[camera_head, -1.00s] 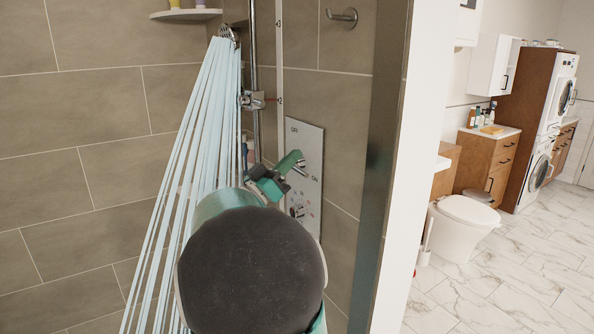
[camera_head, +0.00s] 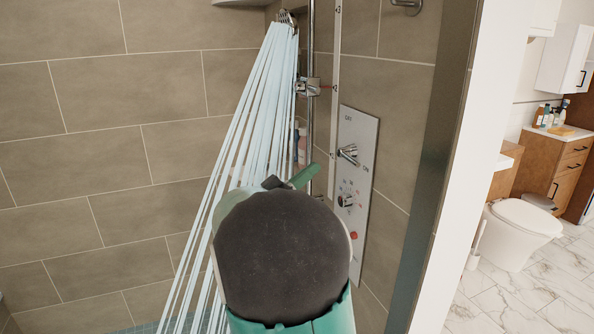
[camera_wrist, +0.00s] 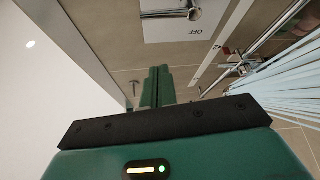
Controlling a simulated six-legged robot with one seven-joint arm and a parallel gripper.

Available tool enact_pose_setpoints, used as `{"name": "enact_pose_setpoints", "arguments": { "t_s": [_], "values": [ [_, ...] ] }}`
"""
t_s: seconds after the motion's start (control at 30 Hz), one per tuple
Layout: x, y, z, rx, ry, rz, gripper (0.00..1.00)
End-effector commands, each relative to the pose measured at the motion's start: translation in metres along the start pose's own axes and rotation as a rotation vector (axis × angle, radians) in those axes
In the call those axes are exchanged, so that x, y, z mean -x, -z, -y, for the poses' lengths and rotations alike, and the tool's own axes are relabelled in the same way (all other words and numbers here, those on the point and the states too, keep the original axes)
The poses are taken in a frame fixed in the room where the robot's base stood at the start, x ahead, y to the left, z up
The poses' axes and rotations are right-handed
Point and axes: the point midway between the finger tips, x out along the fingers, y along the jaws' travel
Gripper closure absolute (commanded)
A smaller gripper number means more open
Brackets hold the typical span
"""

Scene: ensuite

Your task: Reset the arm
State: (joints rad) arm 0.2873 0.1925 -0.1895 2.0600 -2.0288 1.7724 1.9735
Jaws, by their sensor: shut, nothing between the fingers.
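My gripper (camera_head: 291,180) shows only in part in the head view, behind the dark rounded end of my arm. In the wrist view its green fingers (camera_wrist: 157,87) are together with nothing between them. The gripper is left of the shower control panel (camera_head: 354,200) and apart from it. The panel has an upper lever (camera_head: 348,154) and a lower knob (camera_head: 346,200). In the wrist view, part of the panel with an "OFF" mark (camera_wrist: 196,31) shows above the fingers.
Water streams (camera_head: 245,150) fall from the shower head (camera_head: 286,17) just left of and behind my arm. A vertical rail (camera_head: 311,120) stands beside the panel. A white partition edge (camera_head: 470,160) is at the right. Beyond it are a toilet (camera_head: 522,228) and a wooden cabinet (camera_head: 560,165).

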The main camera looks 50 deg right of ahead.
Motion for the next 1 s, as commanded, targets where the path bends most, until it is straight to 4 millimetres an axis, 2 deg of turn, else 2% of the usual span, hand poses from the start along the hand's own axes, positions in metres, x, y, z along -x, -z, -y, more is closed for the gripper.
{"name": "enact_pose_setpoints", "arguments": {
  "t_s": [0.37,0.47,0.57,0.67,0.77,0.9,1.0],
  "values": [
    [0.0,-0.002,-0.004,0.017,0.004,0.027,1.0],
    [0.004,-0.01,-0.016,0.086,0.021,0.128,1.0],
    [0.016,-0.027,-0.034,0.207,0.083,0.303,1.0],
    [0.04,-0.049,-0.054,0.344,0.208,0.505,1.0],
    [0.073,-0.067,-0.071,0.461,0.383,0.679,1.0],
    [0.13,-0.084,-0.093,0.58,0.695,0.864,1.0],
    [0.177,-0.088,-0.108,0.629,0.953,0.946,1.0]
  ]
}}
